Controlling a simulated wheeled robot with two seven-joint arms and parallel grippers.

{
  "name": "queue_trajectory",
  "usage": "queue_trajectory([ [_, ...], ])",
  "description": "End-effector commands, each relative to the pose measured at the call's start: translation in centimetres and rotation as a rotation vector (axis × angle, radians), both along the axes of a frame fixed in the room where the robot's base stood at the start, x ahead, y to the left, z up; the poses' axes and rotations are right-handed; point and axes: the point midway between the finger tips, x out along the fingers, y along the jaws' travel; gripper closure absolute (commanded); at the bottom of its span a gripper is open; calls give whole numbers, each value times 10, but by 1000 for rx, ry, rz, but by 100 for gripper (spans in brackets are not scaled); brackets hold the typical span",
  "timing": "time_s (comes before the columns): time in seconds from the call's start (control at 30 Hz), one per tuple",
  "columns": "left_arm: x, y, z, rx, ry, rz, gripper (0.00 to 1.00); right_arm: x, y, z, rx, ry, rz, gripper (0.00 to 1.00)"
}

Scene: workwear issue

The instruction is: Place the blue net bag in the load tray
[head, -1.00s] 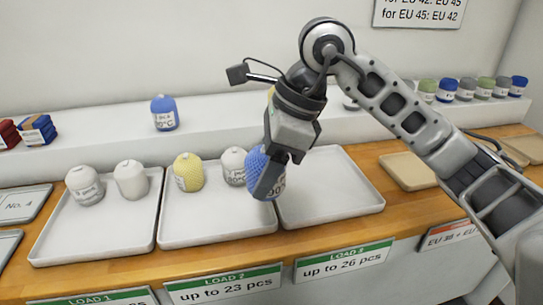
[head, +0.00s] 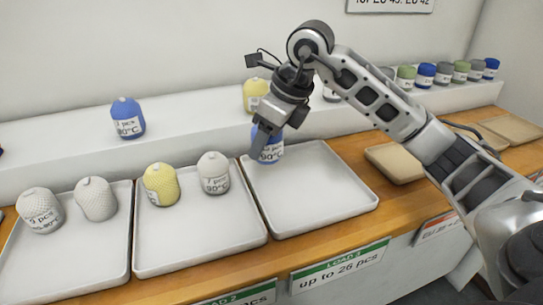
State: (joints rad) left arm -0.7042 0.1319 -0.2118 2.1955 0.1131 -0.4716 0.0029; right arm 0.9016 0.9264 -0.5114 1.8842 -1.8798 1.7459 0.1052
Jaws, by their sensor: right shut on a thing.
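A blue net bag (head: 271,151) with a white label is held in my right gripper (head: 262,150). It is over the back left corner of the load tray (head: 315,190) above the LOAD 3 sign. The gripper is shut on it, and its finger covers the bag's left part. I cannot tell whether the bag's base touches the tray. The rest of this tray is empty. Another blue bag (head: 128,118) stands on the white ledge. My left gripper is out of view.
The middle tray (head: 200,245) holds a yellow bag (head: 161,184) and a white bag (head: 213,173). The left tray (head: 80,265) holds two white bags. A yellow bag (head: 256,94) and several small bags stand on the ledge. Tan trays (head: 395,163) lie at the right.

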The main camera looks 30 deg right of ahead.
Motion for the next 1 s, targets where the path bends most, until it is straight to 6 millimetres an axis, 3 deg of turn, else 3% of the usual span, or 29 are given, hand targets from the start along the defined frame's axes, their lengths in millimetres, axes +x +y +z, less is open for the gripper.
queue_trajectory([
  [0.33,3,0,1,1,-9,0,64,12,-22,-32,-1,4,-3,69],
  [0.5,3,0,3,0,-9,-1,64,11,-19,-54,0,0,1,69],
  [0.9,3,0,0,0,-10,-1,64,12,-19,-61,-1,-2,1,69],
  [0.93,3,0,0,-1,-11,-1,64,12,-19,-61,-1,-2,1,42],
  [1.0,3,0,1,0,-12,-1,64,12,-19,-60,-1,-2,1,23],
])
